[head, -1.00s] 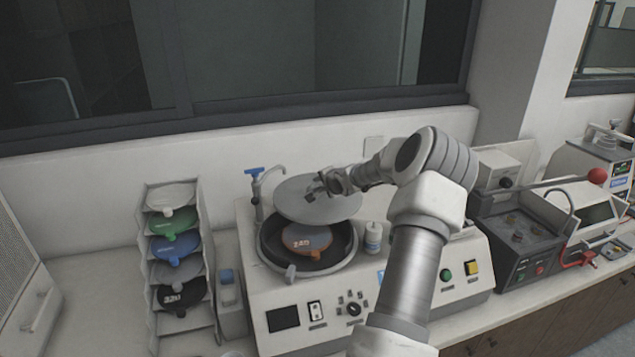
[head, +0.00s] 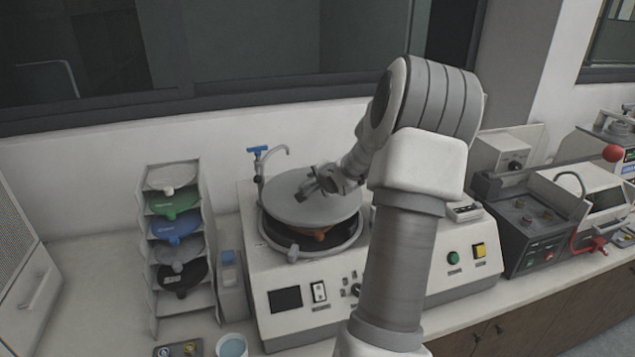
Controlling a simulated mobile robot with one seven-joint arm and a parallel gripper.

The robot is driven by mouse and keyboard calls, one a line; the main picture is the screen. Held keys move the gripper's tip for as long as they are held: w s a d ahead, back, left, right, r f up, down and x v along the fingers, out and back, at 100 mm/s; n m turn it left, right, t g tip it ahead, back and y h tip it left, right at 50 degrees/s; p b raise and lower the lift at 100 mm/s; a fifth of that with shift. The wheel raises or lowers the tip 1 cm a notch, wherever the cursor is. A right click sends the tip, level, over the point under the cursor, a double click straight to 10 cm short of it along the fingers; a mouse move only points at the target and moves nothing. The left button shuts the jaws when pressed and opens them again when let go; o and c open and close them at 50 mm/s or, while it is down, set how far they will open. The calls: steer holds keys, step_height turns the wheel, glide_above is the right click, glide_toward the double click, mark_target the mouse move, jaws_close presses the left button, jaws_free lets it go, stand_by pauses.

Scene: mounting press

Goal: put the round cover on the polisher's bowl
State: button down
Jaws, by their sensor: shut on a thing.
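The round grey cover (head: 290,205) is over the back and middle of the polisher's bowl (head: 268,240). A front strip of the bowl shows below the cover, with part of an orange-brown disc (head: 306,233) inside. I cannot tell whether the cover touches the bowl's rim. My gripper (head: 322,184) is above the right part of the cover and shut on it, seemingly by a handle at its top that the fingers hide. The polisher (head: 279,327) is a white machine on the bench, with its right part behind my arm.
A blue-handled tap (head: 260,165) stands close behind the bowl on the left. A rack (head: 152,270) of coloured discs stands left of the polisher, with a blue-topped bottle (head: 229,275) between. A dark press (head: 530,230) stands to the right.

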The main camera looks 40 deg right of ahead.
mark_target(313, 196)
steer(key=shift+s+a+f+b, duration=0.1)
steer(key=shift+s+a+b, duration=0.1)
steer(key=shift+a+b, duration=0.2)
steer(key=shift+s+a+f+b, duration=0.15)
steer(key=shift+f+b, duration=0.15)
steer(key=shift+f, duration=0.15)
steer(key=shift+a+f+b, duration=0.15)
steer(key=shift+f+b, duration=0.1)
steer(key=shift+f, duration=0.2)
steer(key=shift+f+b, duration=0.35)
steer(key=shift+f, duration=0.45)
steer(key=shift+p, duration=0.35)
steer(key=c, duration=0.7)
jaws_free()
steer(key=shift+s+a+r, duration=0.1)
steer(key=shift+s, duration=0.05)
